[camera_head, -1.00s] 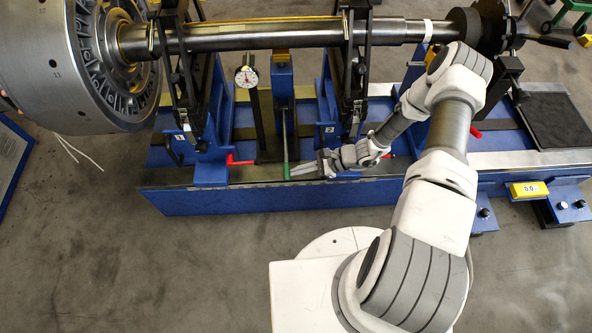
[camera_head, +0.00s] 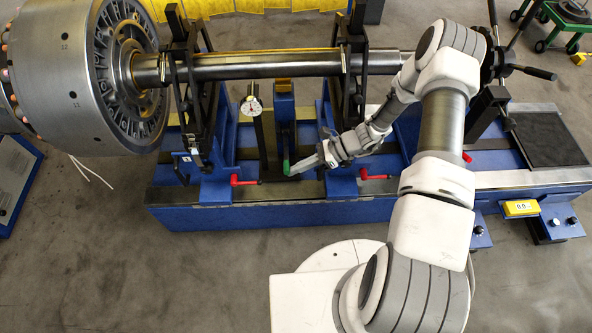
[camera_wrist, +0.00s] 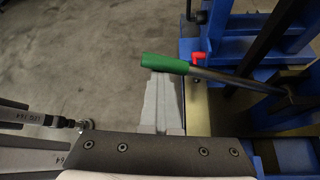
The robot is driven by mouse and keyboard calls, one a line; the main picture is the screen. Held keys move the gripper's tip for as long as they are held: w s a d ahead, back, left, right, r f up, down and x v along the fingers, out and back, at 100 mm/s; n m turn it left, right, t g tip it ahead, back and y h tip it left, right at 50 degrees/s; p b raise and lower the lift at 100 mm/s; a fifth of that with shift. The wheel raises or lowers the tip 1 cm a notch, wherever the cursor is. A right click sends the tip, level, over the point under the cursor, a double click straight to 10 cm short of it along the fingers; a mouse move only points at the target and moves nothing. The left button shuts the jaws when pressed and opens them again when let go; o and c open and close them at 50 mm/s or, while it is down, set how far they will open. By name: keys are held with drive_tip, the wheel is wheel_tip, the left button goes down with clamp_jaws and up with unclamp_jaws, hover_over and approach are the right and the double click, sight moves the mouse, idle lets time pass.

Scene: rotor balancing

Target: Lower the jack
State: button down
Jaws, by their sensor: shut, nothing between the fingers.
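The jack (camera_head: 284,97) is a blue post with a yellow top under the shaft, between the two shaft supports. Its thin dark lever has a green grip (camera_head: 286,163) pointing toward the bench's front; the grip also shows in the wrist view (camera_wrist: 165,63). My gripper (camera_head: 292,171) is shut and empty, its fingertips at the green grip from the right. In the wrist view, the grip crosses over the tips of my grey fingers (camera_wrist: 160,85). I cannot tell whether they touch. The gap between the jack's top and the shaft is too small to judge.
The steel shaft (camera_head: 250,66) carries a large rotor (camera_head: 95,75) on the left and rests on two black-and-blue supports. Red levers (camera_head: 243,181) stick out beside the jack on the blue bench (camera_head: 270,214). A dial gauge (camera_head: 252,106) stands just left of the jack. The floor in front is clear.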

drive_tip(key=shift+w+a+r, duration=0.1)
drive_tip(key=shift+w+r, duration=0.35)
drive_tip(key=shift+r, duration=0.05)
drive_tip(key=shift+f, duration=0.1)
wheel_tip(320, 180, down, 5)
drive_tip(key=s+b, duration=0.2)
drive_tip(key=b, duration=0.2)
drive_tip(key=p+v, duration=0.3)
drive_tip(key=v, duration=0.8)
drive_tip(key=shift+w, duration=0.3)
